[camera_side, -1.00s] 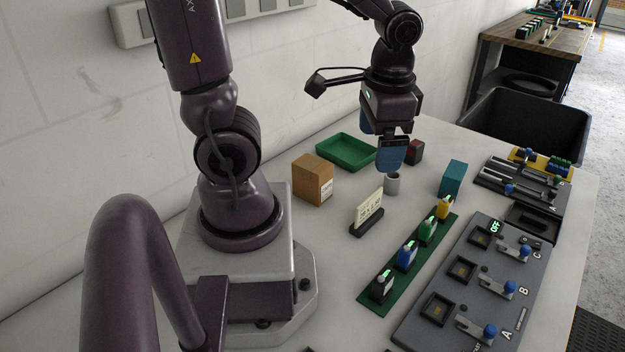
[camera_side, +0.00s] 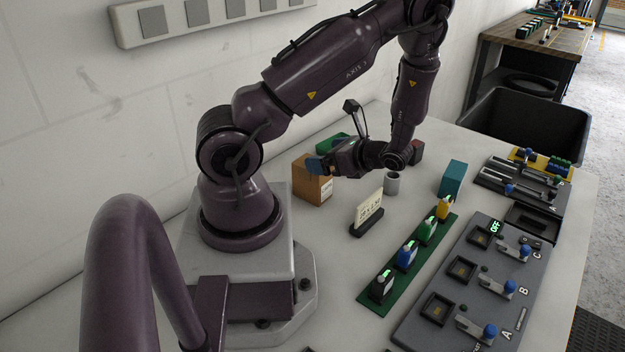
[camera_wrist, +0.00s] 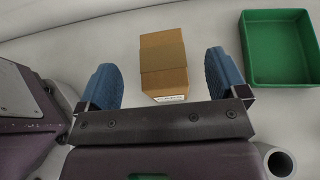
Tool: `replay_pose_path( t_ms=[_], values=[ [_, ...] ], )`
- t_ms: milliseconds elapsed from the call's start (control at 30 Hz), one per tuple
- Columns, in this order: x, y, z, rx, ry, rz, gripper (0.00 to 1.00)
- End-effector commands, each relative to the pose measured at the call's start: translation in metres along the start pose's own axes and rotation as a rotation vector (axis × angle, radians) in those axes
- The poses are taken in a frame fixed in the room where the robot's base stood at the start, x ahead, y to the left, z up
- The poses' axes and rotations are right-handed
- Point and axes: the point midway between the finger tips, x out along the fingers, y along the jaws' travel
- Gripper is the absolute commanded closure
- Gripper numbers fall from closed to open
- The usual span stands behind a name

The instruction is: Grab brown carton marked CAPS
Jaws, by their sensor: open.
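The brown carton (camera_side: 311,183) stands upright on the table near my arm's base, with a small white label on one face. In the wrist view the carton (camera_wrist: 163,62) lies ahead of and between the two blue fingers of my gripper (camera_wrist: 166,80). The fingers are spread wider than the carton, with a gap on both sides. In the side view my gripper (camera_side: 318,166) is tipped sideways, pointing left, and overlaps the carton's upper part. I cannot tell whether it touches the carton.
A green tray (camera_wrist: 283,47) lies right of the carton in the wrist view. A grey cup (camera_side: 392,183), a sign in a dark stand (camera_side: 367,212), a teal box (camera_side: 452,179) and a green strip of bottles (camera_side: 408,262) stand on the table. A dark red box (camera_side: 417,150) is behind my arm.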

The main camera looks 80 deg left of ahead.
Motion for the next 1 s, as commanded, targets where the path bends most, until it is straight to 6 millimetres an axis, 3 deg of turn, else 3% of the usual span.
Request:
replay_pose_path(
  t_ms=[467, 700, 933, 967, 1000],
  values=[
    [0.021, 0.001, -0.05, 0.0, 0.001, 0.003, 0.08],
    [0.048, 0.001, -0.049, -0.004, 0.003, 0.005, 0.08],
    [0.05, 0.001, -0.049, -0.004, 0.004, 0.004, 0.08],
    [0.05, 0.001, -0.049, -0.004, 0.004, 0.004, 0.11],
    [0.05, 0.001, -0.049, -0.004, 0.004, 0.004, 0.2]
  ],
)
